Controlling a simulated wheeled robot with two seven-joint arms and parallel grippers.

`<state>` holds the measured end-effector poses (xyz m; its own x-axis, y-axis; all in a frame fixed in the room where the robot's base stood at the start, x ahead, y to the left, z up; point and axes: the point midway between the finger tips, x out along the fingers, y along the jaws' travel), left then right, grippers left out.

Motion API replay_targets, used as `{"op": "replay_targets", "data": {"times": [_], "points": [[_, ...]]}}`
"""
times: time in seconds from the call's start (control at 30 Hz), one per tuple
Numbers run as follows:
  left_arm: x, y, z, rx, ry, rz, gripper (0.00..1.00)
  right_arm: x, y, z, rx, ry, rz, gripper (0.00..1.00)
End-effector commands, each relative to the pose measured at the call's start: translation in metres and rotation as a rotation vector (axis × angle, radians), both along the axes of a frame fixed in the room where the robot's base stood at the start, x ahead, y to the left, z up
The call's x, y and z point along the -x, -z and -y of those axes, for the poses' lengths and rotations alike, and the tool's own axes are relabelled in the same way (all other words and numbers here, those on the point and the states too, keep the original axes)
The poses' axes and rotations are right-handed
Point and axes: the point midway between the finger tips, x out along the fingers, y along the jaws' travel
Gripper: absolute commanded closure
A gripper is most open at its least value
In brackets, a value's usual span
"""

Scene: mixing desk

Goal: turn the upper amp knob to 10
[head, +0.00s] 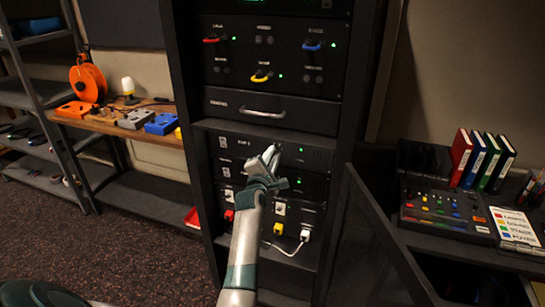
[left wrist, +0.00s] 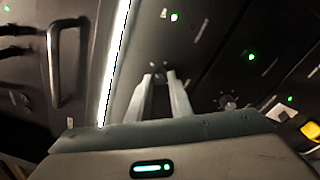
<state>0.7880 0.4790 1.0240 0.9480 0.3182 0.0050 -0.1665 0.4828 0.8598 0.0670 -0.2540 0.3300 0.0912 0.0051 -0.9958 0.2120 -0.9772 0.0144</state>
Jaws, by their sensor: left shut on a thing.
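The upper amp (head: 310,157) is a black panel in the rack, with a white label at its left and a green light. My left gripper (head: 270,155) is at the middle of this panel, with its fingers pointing into it. In the left wrist view the fingertips (left wrist: 160,78) are close together against the dark panel, shut on the upper amp knob. The fingers hide the knob, so its pointer and setting cannot be read. A lower amp knob (left wrist: 228,102) shows to the right in the left wrist view, apart from the fingers. My right gripper is not in view.
A drawer with a silver handle (head: 262,113) sits above the amps. Red, yellow and white plugs (head: 305,235) are below. A dark slanted panel (head: 385,240) stands right of the rack. A desk with a mixer (head: 440,212) is at right, a wooden shelf with pedals (head: 135,119) at left.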

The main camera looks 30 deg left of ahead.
Motion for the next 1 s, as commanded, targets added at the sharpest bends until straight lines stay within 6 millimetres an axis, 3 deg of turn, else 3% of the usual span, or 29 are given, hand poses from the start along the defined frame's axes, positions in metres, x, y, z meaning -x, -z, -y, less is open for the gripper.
{"op": "replay_targets", "data": {"times": [0.37,1.0], "points": [[-0.0001,0.0006,0.0001,-0.233,0.0,-0.056,1.0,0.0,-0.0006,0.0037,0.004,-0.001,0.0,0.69],[0.0002,0.0022,-0.0013,-0.822,0.001,-0.199,1.0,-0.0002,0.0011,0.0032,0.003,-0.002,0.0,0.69]]}}
